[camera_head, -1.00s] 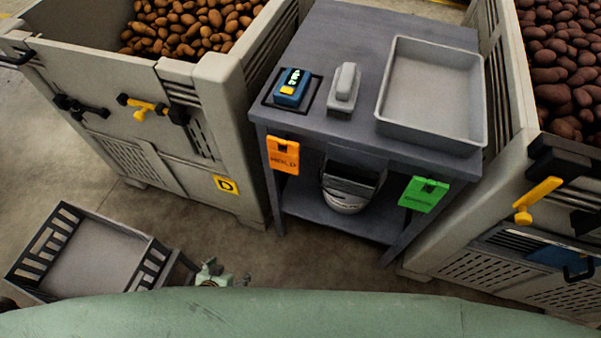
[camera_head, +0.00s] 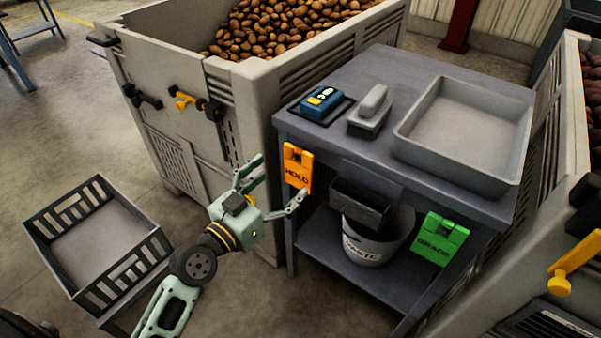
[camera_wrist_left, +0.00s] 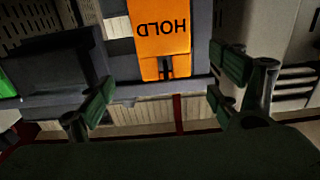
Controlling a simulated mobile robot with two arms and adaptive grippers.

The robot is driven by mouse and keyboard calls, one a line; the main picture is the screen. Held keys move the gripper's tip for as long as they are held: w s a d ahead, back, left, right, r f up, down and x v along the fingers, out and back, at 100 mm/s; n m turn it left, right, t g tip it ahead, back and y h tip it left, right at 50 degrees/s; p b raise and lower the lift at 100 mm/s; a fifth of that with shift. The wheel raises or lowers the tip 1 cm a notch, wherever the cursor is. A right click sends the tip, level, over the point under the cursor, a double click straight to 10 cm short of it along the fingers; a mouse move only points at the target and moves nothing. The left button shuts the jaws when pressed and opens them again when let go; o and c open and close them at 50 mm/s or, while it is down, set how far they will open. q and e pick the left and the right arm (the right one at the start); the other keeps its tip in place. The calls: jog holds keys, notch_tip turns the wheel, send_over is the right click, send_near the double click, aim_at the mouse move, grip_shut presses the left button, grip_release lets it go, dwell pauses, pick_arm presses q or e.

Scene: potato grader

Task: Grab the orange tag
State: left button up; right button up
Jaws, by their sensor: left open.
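The orange tag (camera_head: 298,168), marked HOLD, hangs on the front left edge of the grey table (camera_head: 345,137). In the left wrist view the tag (camera_wrist_left: 162,32) appears upside down, ahead of and between the two fingers. My left gripper (camera_head: 274,188) is open, with its fingers spread just left of and in front of the tag. It holds nothing, and I see no clear contact with the tag. The left gripper also shows in the left wrist view (camera_wrist_left: 165,100). My right gripper is not in view.
A green GRADE tag (camera_head: 439,240) hangs at the table's right front. A white bucket (camera_head: 368,245) stands on the lower shelf. A potato bin (camera_head: 175,60) stands behind on the left. A grey crate (camera_head: 160,245) sits at lower left. A grey tray (camera_head: 405,140), brush and blue device lie on top.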

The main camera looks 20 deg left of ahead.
aim_at(292, 166)
pick_arm(q)
jog(key=x, duration=0.5)
jog(key=shift+w+a+r, duration=0.15)
jog(key=shift+w+a, duration=0.05)
jog(key=shift+w, duration=0.3)
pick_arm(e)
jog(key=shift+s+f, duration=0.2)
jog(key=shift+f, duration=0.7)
pick_arm(q)
jog(key=shift+c, duration=0.4)
jog(key=c, duration=1.1)
